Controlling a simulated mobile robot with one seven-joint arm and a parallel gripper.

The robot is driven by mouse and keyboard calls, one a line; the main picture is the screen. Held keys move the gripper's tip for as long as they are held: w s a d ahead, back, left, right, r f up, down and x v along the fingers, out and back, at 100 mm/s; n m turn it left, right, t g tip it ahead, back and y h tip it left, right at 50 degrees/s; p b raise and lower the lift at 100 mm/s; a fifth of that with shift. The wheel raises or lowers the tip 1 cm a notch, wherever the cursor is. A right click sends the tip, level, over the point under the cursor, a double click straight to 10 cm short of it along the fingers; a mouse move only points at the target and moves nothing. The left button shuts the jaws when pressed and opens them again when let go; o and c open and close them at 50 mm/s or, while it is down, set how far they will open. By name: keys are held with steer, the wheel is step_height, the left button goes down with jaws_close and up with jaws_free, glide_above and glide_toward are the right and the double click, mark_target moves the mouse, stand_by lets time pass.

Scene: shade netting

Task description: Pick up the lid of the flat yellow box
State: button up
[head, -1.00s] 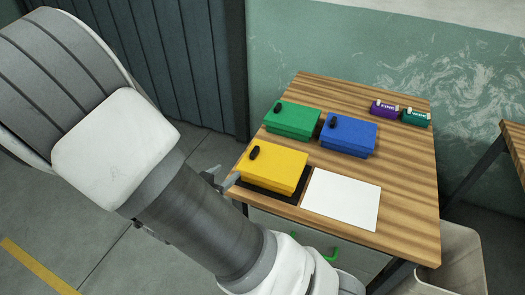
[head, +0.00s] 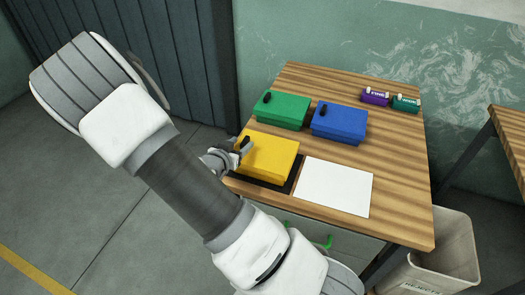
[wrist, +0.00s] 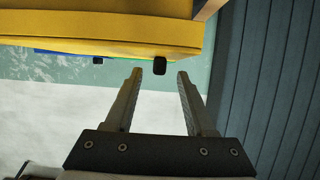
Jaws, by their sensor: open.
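The flat yellow box (head: 268,158) sits on a black mat (head: 265,184) at the left front of the wooden table, with its lid closed. A small black knob (wrist: 160,66) stands on the lid; the wrist view appears upside down, with the box (wrist: 110,30) at the top. My gripper (head: 243,146) is at the left edge of the box, close to the knob. In the wrist view my gripper (wrist: 160,74) is open, its fingertips just short of the knob and nothing between them. My arm hides part of the table's left side.
A green box (head: 282,110) and a blue box (head: 340,123) with black knobs stand behind the yellow one. A white sheet (head: 333,187) lies to its right. Purple (head: 374,97) and teal (head: 406,103) items lie at the back right. A bin (head: 440,255) stands beside the table.

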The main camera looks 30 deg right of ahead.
mark_target(245, 141)
steer(key=x, duration=0.3)
steer(key=shift+w+d, duration=0.1)
steer(key=shift+d, duration=0.1)
steer(key=shift+c, duration=0.2)
jaws_close()
